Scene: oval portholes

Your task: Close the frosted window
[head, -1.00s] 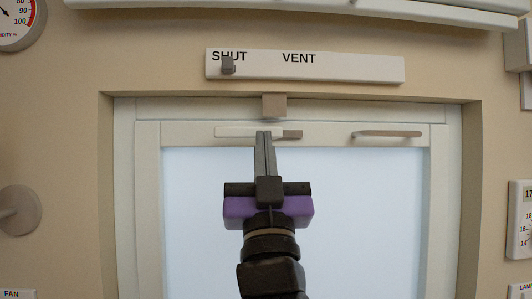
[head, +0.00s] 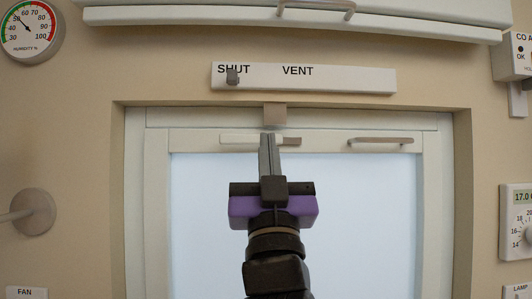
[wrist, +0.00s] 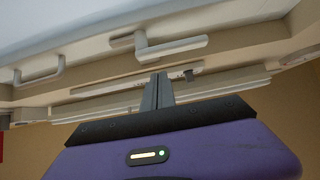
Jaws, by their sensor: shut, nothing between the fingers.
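The frosted window (head: 300,215) is a pale pane in a cream sash, set in a recess in the tan wall. Its top rail carries a lever handle (head: 240,139), lying level, and a bar pull (head: 380,141) to the right. The lever (wrist: 175,47) and the pull (wrist: 42,76) also show in the wrist view. My gripper (head: 268,138) is shut and empty, its fingertips in front of the lever and hiding its middle. I cannot tell whether they touch it. A tan block (head: 275,113) sits on the frame above. Whether the sash stands slightly ajar is unclear.
A white strip (head: 345,80) marked SHUT and VENT is above the window, its grey knob (head: 232,77) under SHUT. A white panel with a handle (head: 316,10) is higher up. A humidity dial (head: 28,30) and a round-based knob (head: 33,211) are at the left.

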